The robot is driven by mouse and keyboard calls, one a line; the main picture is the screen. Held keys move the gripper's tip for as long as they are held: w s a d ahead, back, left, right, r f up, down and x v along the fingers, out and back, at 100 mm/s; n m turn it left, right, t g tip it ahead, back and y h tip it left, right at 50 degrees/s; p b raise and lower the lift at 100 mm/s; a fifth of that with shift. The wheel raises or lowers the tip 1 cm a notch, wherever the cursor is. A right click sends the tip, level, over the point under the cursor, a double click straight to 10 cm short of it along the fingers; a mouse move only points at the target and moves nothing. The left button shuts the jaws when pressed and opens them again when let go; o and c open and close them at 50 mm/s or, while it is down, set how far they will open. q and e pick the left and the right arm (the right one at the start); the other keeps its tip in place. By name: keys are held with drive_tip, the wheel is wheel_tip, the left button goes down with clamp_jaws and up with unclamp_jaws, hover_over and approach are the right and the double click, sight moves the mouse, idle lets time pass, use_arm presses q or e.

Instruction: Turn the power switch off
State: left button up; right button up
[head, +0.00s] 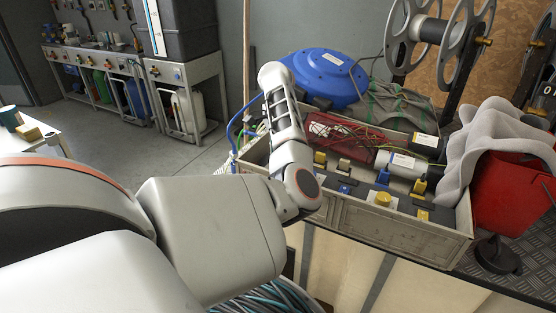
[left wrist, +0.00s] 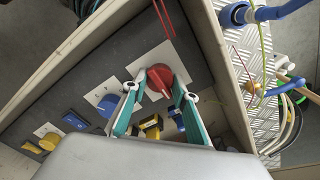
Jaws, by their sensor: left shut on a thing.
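In the left wrist view my left gripper (left wrist: 158,90) has its two teal fingers on either side of a red rotary knob (left wrist: 160,76). It is shut on this knob, which sits on a white plate on a dark control panel (left wrist: 93,72). A blue knob (left wrist: 107,105), a blue rocker switch (left wrist: 75,121) and a yellow knob (left wrist: 48,141) line the same panel. In the head view my left arm hides the red knob and the gripper's fingers. The panel's blue switch (head: 345,188) and yellow knob (head: 383,199) show there. My right gripper is not in view.
The panel lies inside a grey crate (head: 400,229) with cables and cylinders. A blue hose reel (head: 328,77) is behind it. A red bin (head: 515,190) with grey cloth (head: 487,130) stands at the right. Blue and yellow hoses (left wrist: 270,13) run beside the crate's wall.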

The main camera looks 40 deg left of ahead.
use_arm(q)
drive_tip(key=o, duration=1.1)
drive_tip(key=shift+r, duration=0.1)
wheel_tip(320, 180, up, 12)
idle(0.5)
